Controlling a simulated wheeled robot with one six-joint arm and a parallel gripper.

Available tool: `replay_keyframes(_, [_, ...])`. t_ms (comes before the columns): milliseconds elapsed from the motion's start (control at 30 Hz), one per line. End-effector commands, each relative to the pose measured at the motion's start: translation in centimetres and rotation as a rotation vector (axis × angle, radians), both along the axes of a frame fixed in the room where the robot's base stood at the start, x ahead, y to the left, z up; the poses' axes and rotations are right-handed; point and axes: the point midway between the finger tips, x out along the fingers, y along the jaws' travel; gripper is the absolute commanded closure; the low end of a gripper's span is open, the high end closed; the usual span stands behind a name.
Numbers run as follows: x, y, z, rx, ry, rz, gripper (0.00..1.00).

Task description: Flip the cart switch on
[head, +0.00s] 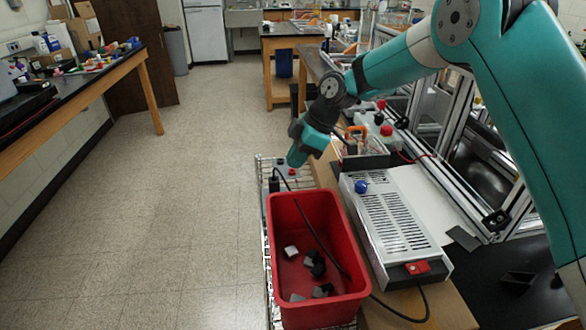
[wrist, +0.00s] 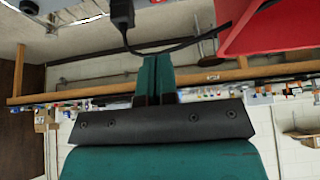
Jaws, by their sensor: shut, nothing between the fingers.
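A small light box with a red part on top (head: 291,171) sits on the wire cart (head: 262,160), just beyond the red bin. It may be the cart switch; whether it is on or off is too small to tell. My gripper (head: 294,161) points down right above this box, and I cannot tell whether it touches it. In the wrist view the two teal fingers (wrist: 155,76) lie together, shut and empty. A black plug (head: 274,184) with a dark cable stands beside the box; it also shows in the wrist view (wrist: 122,14).
The red bin (head: 276,240) holds several grey and black blocks. To its right, a slotted metal box (head: 392,225) carries a blue knob (head: 361,187) and a red switch (head: 417,267). An aluminium frame (head: 455,115) stands behind my arm. The floor at left is clear.

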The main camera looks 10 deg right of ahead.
Motion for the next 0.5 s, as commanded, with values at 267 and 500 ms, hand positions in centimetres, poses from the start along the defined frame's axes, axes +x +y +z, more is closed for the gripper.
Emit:
replay_keyframes(267, [-0.2, 2.9, -4.9, -0.002, 0.005, 0.002, 1.00])
replay_keyframes(500, [-0.1, 3.5, -8.9, -0.002, 0.005, -0.002, 1.00])
